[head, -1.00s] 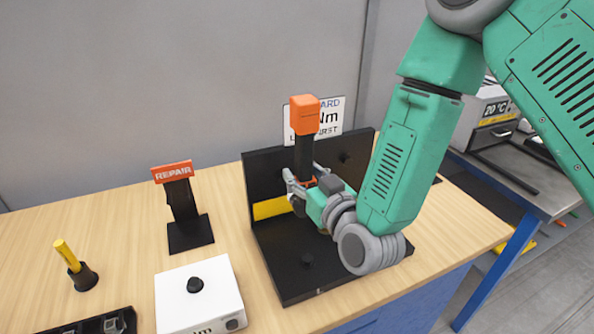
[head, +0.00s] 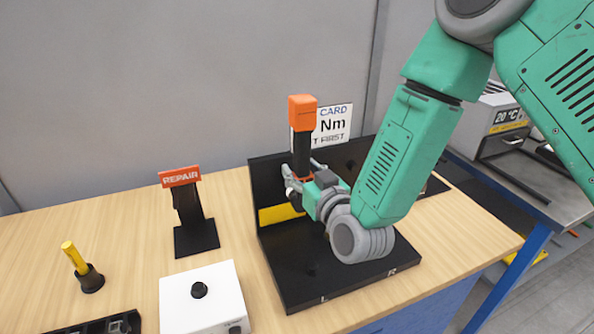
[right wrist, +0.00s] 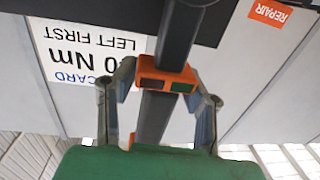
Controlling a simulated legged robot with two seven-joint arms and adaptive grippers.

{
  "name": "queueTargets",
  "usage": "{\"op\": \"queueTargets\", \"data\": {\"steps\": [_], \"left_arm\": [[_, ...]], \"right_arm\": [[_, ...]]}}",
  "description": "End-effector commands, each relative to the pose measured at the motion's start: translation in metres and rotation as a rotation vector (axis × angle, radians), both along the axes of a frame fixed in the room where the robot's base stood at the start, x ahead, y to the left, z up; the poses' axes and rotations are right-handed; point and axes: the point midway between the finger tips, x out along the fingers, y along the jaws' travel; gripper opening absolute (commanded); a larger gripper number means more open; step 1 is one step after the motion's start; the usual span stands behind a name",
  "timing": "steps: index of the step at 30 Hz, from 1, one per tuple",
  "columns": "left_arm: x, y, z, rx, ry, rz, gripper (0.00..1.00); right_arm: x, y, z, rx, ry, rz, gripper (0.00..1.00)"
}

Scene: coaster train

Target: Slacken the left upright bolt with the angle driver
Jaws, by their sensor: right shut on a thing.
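The angle driver (head: 302,145) is a dark upright tool with an orange block on top and an orange collar. My right gripper (head: 305,185) is shut on it. In the right wrist view, the fingers (right wrist: 160,108) sit on both sides of the orange collar (right wrist: 166,80). The driver stands in front of the upright back plate (head: 268,180) of the black fixture. The left upright bolt cannot be made out; the driver and gripper cover that area, so contact cannot be told. My left gripper is out of view.
A white card (head: 333,124) reading "Nm" and "FIRST" stands behind the fixture. A REPAIR sign (head: 180,177), a white box with a black knob (head: 200,290), a yellow-handled tool (head: 74,256) and a black tray (head: 95,328) are on the left. Bare wood lies between them.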

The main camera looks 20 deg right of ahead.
Motion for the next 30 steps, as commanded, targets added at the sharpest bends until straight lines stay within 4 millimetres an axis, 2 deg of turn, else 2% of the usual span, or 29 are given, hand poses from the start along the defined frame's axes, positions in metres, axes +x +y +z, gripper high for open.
{"op": "queueTargets", "data": {"steps": [11,30], "left_arm": [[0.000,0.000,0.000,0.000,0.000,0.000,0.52],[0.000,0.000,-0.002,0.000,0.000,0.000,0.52]], "right_arm": [[0.002,0.008,0.005,-0.005,-0.010,0.002,0.00],[0.018,0.007,0.004,-0.001,-0.010,0.001,0.00]]}}
